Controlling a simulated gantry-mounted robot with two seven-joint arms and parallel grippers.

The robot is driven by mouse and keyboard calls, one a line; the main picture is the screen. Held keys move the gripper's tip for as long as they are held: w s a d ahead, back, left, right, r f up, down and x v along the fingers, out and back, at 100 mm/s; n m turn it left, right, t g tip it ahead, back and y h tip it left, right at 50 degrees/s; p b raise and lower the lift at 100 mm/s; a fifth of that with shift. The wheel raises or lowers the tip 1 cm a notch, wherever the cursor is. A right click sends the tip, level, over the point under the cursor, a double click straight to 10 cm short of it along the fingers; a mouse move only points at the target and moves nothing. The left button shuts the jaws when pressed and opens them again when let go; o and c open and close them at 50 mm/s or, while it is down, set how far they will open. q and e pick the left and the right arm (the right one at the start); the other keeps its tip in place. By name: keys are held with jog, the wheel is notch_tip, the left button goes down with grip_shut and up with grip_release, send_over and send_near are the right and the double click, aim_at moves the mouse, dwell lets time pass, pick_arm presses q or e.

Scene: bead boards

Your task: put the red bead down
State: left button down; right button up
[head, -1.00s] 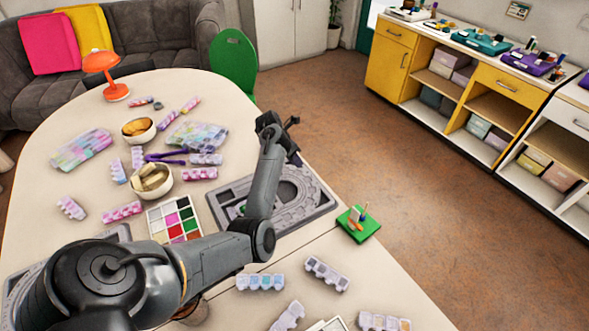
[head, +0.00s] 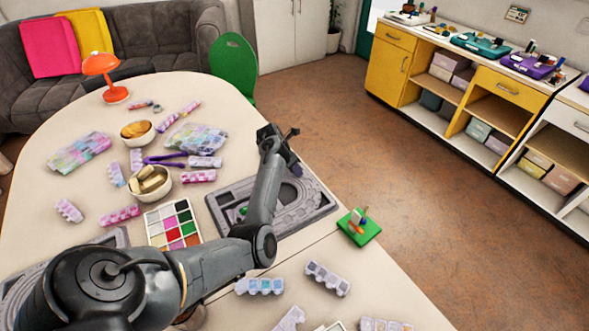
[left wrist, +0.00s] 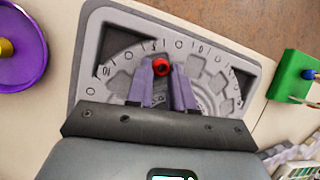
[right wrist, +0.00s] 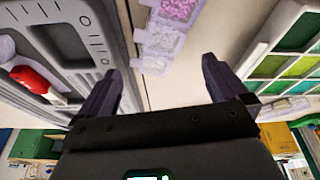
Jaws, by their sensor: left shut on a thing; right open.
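The red bead (left wrist: 162,67) shows at the fingertips of my left gripper (left wrist: 163,75) in the left wrist view. That gripper is shut on it, over a grey bead board (left wrist: 95,55) with numbers along its curved channel. How far the bead is from the board is hard to tell. In the head view my left gripper (head: 279,140) is over the far part of the grey board (head: 325,208), and my arm hides part of the board; the bead does not show there. My right gripper (right wrist: 160,85) is open and empty in the right wrist view.
A green base with upright pegs (head: 358,228) stands right of the board near the table's edge. A colour tray (head: 154,239) and bowls (head: 150,197) are to the left. Another grey board (right wrist: 75,45) with a red object (right wrist: 35,80) shows in the right wrist view.

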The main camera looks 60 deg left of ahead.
pick_arm(q)
jog(key=shift+s+d+f, duration=0.1)
jog(key=shift+d+f, duration=0.05)
jog(key=shift+f, duration=0.55)
pick_arm(e)
jog(key=shift+a, duration=0.1)
pick_arm(q)
jog(key=c, duration=1)
grip_release()
jog(key=shift+f, duration=0.15)
pick_arm(e)
jog(key=shift+w+f, duration=0.1)
jog(key=shift+w, duration=0.05)
pick_arm(q)
jog(key=shift+r, duration=0.45)
pick_arm(e)
jog(key=shift+f, duration=0.15)
jog(key=p+v, duration=0.2)
jog(key=w+p+v, duration=0.1)
jog(key=v, duration=0.1)
jog(key=shift+s+p, duration=0.1)
jog(key=shift+p, duration=0.25)
pick_arm(q)
jog(key=shift+v, duration=6.45)
pick_arm(e)
jog(key=shift+r, duration=0.35)
